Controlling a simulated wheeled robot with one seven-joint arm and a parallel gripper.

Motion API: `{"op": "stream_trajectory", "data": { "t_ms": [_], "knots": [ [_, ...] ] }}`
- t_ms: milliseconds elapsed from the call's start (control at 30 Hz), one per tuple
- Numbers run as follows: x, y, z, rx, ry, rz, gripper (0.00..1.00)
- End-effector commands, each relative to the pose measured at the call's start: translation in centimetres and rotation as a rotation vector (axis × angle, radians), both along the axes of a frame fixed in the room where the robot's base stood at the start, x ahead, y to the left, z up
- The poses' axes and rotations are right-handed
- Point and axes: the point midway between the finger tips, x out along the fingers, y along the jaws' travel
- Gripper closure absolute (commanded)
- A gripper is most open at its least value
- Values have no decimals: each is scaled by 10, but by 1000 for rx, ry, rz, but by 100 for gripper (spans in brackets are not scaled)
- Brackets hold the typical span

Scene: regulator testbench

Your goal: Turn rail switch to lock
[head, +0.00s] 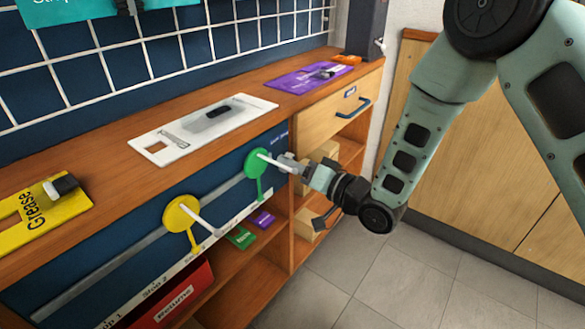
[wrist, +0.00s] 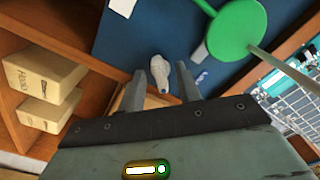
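The rail switch appears to be the small pale knob (wrist: 160,72) on the blue panel, with a blue dot near its tip. In the wrist view it shows between the fingers of my gripper (wrist: 163,90). The fingers stand apart, one on each side, with no clear contact. In the head view my gripper (head: 287,161) reaches the right end of the panel, beside the green disc (head: 257,163). There the switch is hidden or too small to tell. The green disc also shows in the wrist view (wrist: 237,28), with its pale handle pointing away.
A yellow disc (head: 182,213) with a white handle sits on the same grey rail (head: 90,285), further left. The wooden worktop (head: 110,160) runs above. A drawer (head: 332,110) and shelves with boxes (wrist: 45,75) lie close on the right. The tiled floor is clear.

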Motion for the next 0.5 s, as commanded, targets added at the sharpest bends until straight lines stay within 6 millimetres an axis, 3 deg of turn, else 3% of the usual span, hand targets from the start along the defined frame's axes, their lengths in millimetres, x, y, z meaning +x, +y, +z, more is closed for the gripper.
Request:
{"op": "stream_trajectory", "data": {
  "t_ms": [333, 433, 500],
  "knots": [
    [2, 3, 0, 0, 0, 0, 66],
    [2, 3, 0, 0, 0, 0, 94],
    [2, 3, 0, 0, 0, 0, 100]
  ]
}}
